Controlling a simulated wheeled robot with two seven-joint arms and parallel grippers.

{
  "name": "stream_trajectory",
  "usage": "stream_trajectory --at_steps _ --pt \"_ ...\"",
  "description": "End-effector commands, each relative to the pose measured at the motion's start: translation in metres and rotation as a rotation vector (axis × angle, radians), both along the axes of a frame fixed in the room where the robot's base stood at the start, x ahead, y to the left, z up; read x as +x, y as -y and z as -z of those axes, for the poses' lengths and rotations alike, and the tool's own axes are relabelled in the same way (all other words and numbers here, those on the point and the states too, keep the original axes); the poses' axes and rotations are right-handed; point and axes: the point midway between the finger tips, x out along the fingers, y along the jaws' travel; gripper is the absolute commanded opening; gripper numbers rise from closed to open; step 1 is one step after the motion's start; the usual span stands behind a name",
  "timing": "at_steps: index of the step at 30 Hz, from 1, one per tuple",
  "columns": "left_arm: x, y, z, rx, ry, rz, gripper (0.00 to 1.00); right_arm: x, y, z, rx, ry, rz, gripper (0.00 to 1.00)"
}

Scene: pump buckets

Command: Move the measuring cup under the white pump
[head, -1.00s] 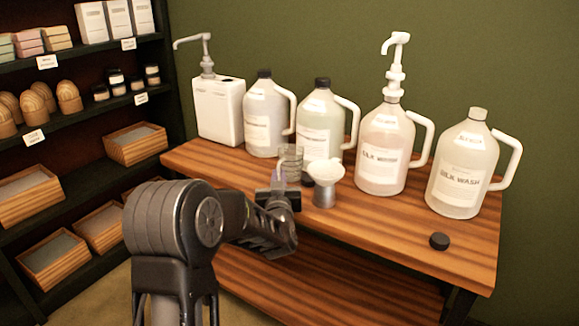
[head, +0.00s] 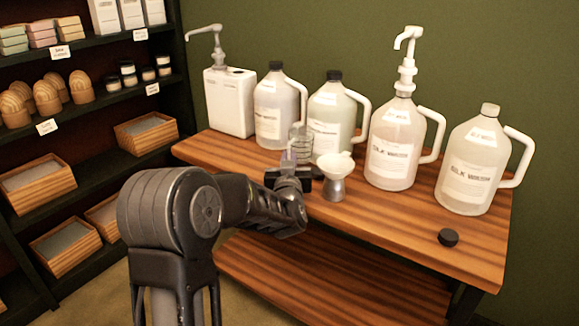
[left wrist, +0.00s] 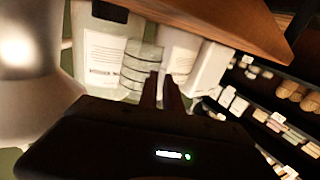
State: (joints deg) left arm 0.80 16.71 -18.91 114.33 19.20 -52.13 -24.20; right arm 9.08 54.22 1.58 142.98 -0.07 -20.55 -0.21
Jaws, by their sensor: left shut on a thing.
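The clear ringed measuring cup (head: 299,143) is in my left gripper (head: 290,168), which is shut on it at the front of the table, before the two capped jugs. In the left wrist view the cup (left wrist: 140,68) shows beside the fingertips (left wrist: 162,92). The grip on the cup is partly hidden, and I cannot tell whether its base touches the table. A white pump (head: 405,70) tops a jug (head: 392,150) to the right of the cup. Another, greyer-looking pump (head: 212,45) tops the square white canister (head: 231,103) on the left. My right gripper is out of view.
A metal cup with a white funnel (head: 336,176) stands just right of my left gripper. Two black-capped jugs (head: 278,115) (head: 332,115) stand behind. The front right tabletop is mostly clear.

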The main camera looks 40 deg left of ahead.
Motion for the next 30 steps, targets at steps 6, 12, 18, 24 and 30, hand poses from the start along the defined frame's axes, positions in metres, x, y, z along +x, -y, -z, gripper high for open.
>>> stream_trajectory --at_steps 6,12,18,24,30 --pt "0.000 0.000 -0.063 -0.002 0.008 0.001 0.00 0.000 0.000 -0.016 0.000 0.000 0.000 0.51" --pt "0.000 0.000 -0.112 -0.001 0.006 0.000 0.00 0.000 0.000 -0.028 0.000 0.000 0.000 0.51" --pt "0.000 0.000 -0.139 -0.001 0.002 0.000 0.00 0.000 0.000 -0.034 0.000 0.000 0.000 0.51" --pt "0.000 0.000 -0.143 -0.001 0.001 0.000 0.00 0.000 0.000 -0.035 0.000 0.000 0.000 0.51" --pt "0.000 0.000 -0.142 -0.001 0.001 0.000 0.00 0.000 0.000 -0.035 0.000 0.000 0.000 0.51"
